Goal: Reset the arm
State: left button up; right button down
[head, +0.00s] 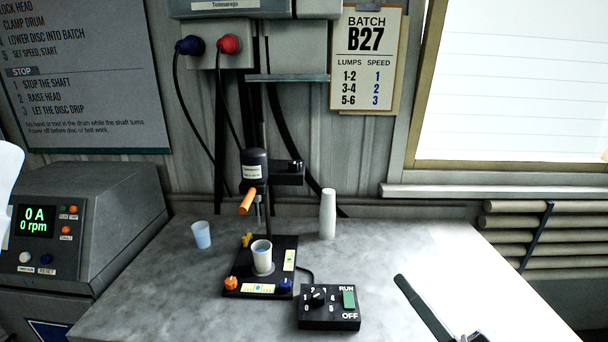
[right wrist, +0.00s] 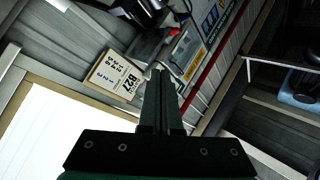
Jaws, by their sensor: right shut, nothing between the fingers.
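My right gripper (head: 402,281) is over the right part of the bench in the head view, its dark fingers pointing up and left. In the right wrist view its fingers (right wrist: 160,75) are together and empty. It is apart from the disperser (head: 255,165), which stands left of it with its orange handle (head: 247,201). A cup (head: 262,257) stands upright on the disperser's black base. The control box (head: 328,308) with a dial and a green switch lies between the base and my gripper. My left gripper is not in view; a white shape shows at the left edge.
A pale blue cup (head: 201,235) stands left of the disperser. A stack of white cups (head: 328,214) stands behind it, to the right. The grey drive cabinet (head: 85,245) reads 0 A and 0 rpm. The B27 batch card (head: 366,60) hangs on the wall. The right bench is mostly clear.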

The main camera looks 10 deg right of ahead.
jog(key=s+a+r+n+t+y+p, duration=0.15)
jog(key=s+a+r+n, duration=0.25)
jog(key=r, duration=0.9)
jog(key=s+a+r+n+t+p, duration=0.2)
jog(key=s+a+r+n, duration=0.15)
jog(key=r, duration=0.95)
jog(key=s+d+r+m+t+h, duration=0.2)
jog(key=s+d+m+t+h, duration=0.3)
jog(key=h, duration=0.5)
pick_arm(q)
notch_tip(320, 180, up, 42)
jog(key=p, duration=3.7)
jog(key=shift+p, duration=0.35)
pick_arm(e)
notch_tip(320, 180, up, 38)
jog(key=w+d+n+g, duration=0.1)
jog(key=shift+w+d+n+y, duration=0.25)
jog(key=shift+n+y, duration=0.1)
jog(key=shift+y, duration=0.1)
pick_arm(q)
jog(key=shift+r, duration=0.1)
pick_arm(e)
jog(key=shift+f+g, duration=0.1)
jog(key=shift+g, duration=0.15)
